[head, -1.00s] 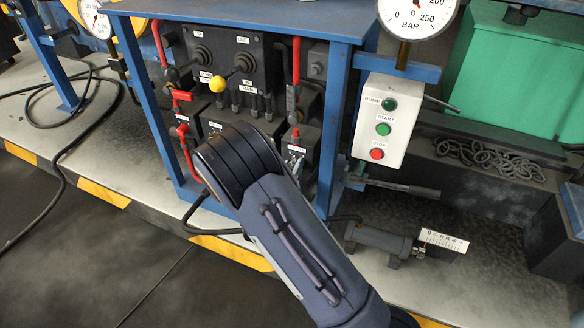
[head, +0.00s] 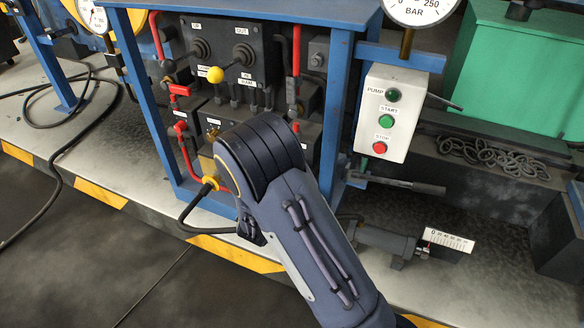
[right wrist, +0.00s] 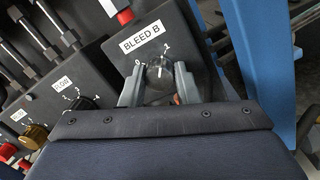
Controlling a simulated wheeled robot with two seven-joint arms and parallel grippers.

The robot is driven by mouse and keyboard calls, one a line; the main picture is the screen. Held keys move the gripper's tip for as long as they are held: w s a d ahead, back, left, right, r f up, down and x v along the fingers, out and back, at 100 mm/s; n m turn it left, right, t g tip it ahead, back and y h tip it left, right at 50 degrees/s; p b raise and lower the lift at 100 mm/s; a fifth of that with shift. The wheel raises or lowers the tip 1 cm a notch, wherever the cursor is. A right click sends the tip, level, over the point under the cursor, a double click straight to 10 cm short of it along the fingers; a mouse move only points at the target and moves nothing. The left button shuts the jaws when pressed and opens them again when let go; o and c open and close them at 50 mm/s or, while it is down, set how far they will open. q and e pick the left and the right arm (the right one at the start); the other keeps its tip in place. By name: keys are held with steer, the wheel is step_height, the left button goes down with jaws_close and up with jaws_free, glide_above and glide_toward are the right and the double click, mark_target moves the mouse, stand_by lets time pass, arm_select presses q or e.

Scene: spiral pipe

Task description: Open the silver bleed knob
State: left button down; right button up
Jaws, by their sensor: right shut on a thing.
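The silver bleed knob (right wrist: 159,74) is on a dark box under a white label reading BLEED B in the right wrist view. Scale marks 0 and 1 show around it; I cannot tell its exact setting. My right gripper (right wrist: 160,84) has one grey finger on each side of the knob and is shut on it. In the head view my right arm comes in from the lower right and its wrist hides the gripper and knob. My left gripper is not in view.
A brass knob (right wrist: 35,135) and a black FLOW knob (right wrist: 82,103) sit left of the box. Red pipes (head: 296,65) and a yellow-ball lever (head: 215,75) are above my wrist. A blue frame post (head: 333,120) and pump button box (head: 389,112) stand at right.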

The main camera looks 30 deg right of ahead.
steer(key=shift+f+m+b, duration=0.1)
steer(key=shift+m+b, duration=0.25)
steer(key=shift+m, duration=0.55)
steer(key=o, duration=1)
steer(key=p+v, duration=0.2)
steer(key=v, duration=0.5)
steer(key=shift+s+a, duration=0.2)
steer(key=shift+a, duration=0.15)
